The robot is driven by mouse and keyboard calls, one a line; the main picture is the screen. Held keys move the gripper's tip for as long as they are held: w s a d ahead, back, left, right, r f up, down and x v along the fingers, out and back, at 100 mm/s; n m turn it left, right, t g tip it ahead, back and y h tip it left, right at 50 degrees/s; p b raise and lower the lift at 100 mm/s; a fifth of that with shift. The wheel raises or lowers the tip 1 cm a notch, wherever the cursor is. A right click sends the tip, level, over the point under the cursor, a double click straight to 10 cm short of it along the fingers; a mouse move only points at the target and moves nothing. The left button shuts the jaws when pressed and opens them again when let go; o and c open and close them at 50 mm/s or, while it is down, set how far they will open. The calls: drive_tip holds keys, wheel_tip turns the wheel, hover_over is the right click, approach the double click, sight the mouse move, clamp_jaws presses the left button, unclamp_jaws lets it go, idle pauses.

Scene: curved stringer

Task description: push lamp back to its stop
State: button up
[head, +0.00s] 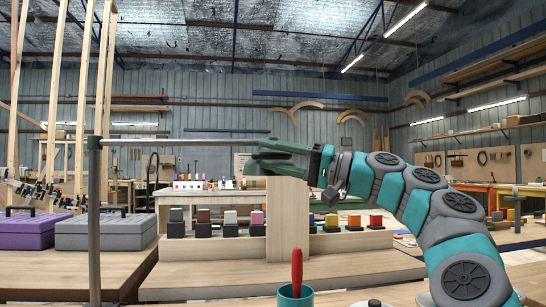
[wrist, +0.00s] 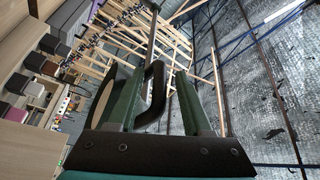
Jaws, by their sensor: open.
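The lamp has a grey upright post (head: 94,215) at the left and a thin horizontal arm (head: 185,142) reaching right to a small green head (head: 262,166). In the wrist view the green lamp head shows a pale round face (wrist: 103,97), with a dark curved handle (wrist: 154,98) and the grey arm (wrist: 151,32) running away from it. My gripper (head: 280,152) is at the lamp head, above a pale wooden upright. In the wrist view my gripper (wrist: 165,85) is open, with the handle between its fingers. Contact with the handle cannot be told. No stop can be made out.
A pale wooden upright panel (head: 287,215) stands just below my gripper. Several coloured blocks on dark bases (head: 203,222) line a low shelf on the bench. Purple and grey toolboxes (head: 100,232) stand left. A red-handled tool (head: 297,268) stands in a teal cup in front.

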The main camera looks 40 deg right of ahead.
drive_tip(key=shift+b+v, duration=0.3)
drive_tip(key=shift+v, duration=3.65)
drive_tip(key=shift+c, duration=0.3)
